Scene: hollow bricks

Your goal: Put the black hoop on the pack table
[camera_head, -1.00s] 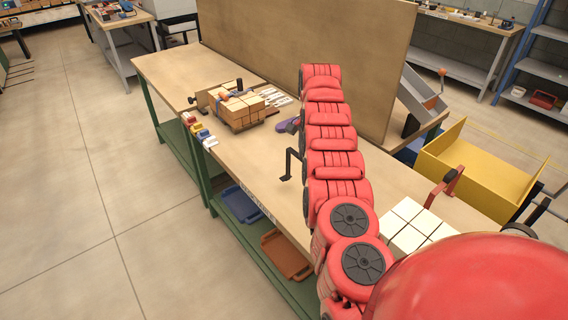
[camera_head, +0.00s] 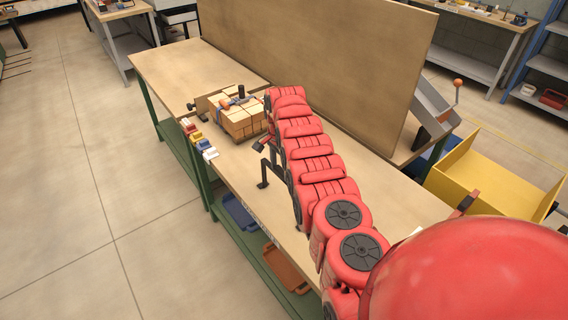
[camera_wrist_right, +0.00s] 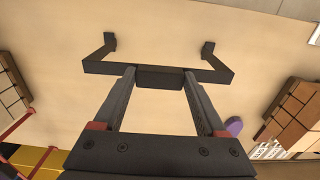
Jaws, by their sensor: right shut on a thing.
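The black hoop (camera_wrist_right: 158,75) is a dark bracket with a straight middle bar and two bent ends. My right gripper (camera_wrist_right: 158,80) is shut on its middle bar. In the head view the hoop (camera_head: 264,172) hangs at the far end of my red right arm, with my right gripper (camera_head: 265,146) mostly hidden behind the arm. The hoop is over the wooden table (camera_head: 165,75), near its front edge; I cannot tell whether it touches the top. My left gripper is not in view.
A stack of tan bricks (camera_head: 238,118) stands on the table just beyond the hoop. Small coloured blocks (camera_head: 197,138) line the front edge. A tall brown panel (camera_head: 310,60) stands along the back. A yellow bin (camera_head: 485,180) is at right. The table's far left end is clear.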

